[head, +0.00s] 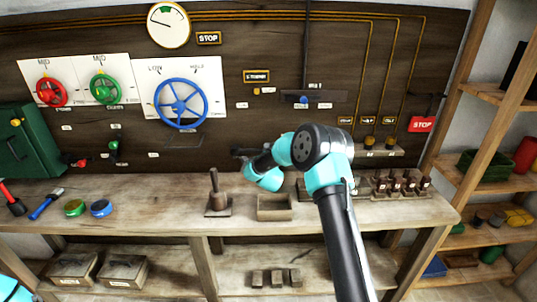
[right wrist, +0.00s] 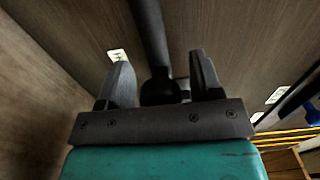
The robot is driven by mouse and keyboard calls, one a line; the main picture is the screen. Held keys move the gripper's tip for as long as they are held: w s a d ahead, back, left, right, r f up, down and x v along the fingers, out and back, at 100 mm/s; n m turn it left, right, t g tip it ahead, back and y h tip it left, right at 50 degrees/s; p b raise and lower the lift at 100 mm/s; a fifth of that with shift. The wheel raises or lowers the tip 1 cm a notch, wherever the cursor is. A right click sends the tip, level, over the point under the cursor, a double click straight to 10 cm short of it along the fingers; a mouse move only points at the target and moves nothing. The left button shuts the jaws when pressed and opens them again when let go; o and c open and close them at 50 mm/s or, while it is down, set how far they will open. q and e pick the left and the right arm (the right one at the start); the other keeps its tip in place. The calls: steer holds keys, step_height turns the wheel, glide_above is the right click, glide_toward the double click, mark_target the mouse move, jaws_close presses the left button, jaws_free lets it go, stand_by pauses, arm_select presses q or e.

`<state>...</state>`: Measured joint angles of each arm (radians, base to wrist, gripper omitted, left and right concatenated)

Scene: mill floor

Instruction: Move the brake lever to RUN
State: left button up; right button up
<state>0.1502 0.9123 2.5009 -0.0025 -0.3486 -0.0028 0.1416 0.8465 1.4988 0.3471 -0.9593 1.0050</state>
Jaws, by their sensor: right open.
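In the right wrist view, a dark lever (right wrist: 150,40) comes down from the top edge and ends in a rounded knob between my right gripper's (right wrist: 163,80) fingers. I take it for the brake lever; its RUN marking cannot be read. The fingers stand apart on either side of the knob, open and not visibly closed on it. In the head view, my right gripper (head: 243,154) is near the wall panel, above the bench; the lever cannot be clearly told from the gripper there. My left gripper is out of view; only a bit of my left arm shows at the lower left corner.
A blue handwheel (head: 181,102) is left of my right gripper on the panel. A brown peg on a base (head: 215,205) and a wooden box (head: 274,207) stand on the bench below. A slotted bar with a blue knob (head: 304,99) is above right.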

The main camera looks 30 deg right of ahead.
jaws_close()
stand_by(0.5)
steer(key=shift+d, duration=0.1)
